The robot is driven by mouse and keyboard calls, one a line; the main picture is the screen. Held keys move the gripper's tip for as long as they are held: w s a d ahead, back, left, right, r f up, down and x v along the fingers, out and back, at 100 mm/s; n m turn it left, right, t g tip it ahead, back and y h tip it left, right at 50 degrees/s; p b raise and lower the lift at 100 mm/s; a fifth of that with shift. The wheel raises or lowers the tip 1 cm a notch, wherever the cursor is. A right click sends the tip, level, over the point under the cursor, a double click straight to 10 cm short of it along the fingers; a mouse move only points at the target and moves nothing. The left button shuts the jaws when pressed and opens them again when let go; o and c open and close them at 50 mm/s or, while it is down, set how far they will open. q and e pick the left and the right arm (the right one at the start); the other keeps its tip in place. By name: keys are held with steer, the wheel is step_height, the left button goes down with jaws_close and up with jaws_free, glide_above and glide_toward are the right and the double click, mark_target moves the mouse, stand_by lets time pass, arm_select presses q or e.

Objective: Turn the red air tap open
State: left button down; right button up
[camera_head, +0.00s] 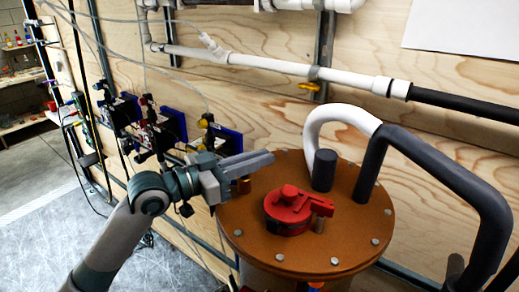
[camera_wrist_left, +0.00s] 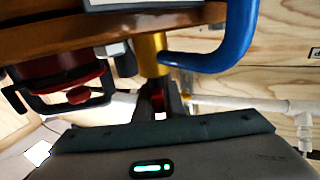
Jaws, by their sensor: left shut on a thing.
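My left gripper (camera_head: 250,164) reaches over the left rim of the copper-coloured round lid (camera_head: 255,238). In the left wrist view its fingers (camera_wrist_left: 158,106) are shut on a small red piece (camera_wrist_left: 158,103), which looks like the handle of the red air tap. Beside it is a yellow, brass-like stem (camera_wrist_left: 152,55). In the head view the fingers hide this red piece, and only a brown stub (camera_head: 241,186) shows just below them. How far the tap is turned cannot be told. My right gripper is not in view.
A larger red clamp-like fitting (camera_head: 290,208) sits on the lid's middle. A thick dark pipe (camera_head: 440,165) and a white hose (camera_head: 318,120) rise from the lid. Blue-backed valve units (camera_head: 170,122) hang on the wooden wall.

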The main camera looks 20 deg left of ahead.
arm_select(q)
steer(key=n+t+y+p, duration=0.1)
steer(key=p, duration=0.1)
steer(key=n+t+y+p, duration=0.1)
steer(key=y, duration=0.1)
steer(key=a+n+t+y+p, duration=0.1)
steer(key=y+p, duration=0.1)
steer(key=shift+w+r+n+p, duration=0.3)
steer(key=shift+w+n+p, duration=0.05)
steer(key=shift+n, duration=0.05)
steer(key=shift+w+a+f+n+t+y+p, duration=0.15)
steer(key=shift+n+t+y+p, duration=0.2)
steer(key=shift+n+y+p, duration=0.35)
steer(key=shift+s+a+f+n+t+y+p, duration=0.15)
steer(key=shift+n+t+y+p, duration=0.2)
steer(key=shift+y, duration=0.55)
steer(key=shift+w, duration=0.15)
steer(key=c, duration=1.8)
jaws_free()
steer(key=shift+c, duration=0.2)
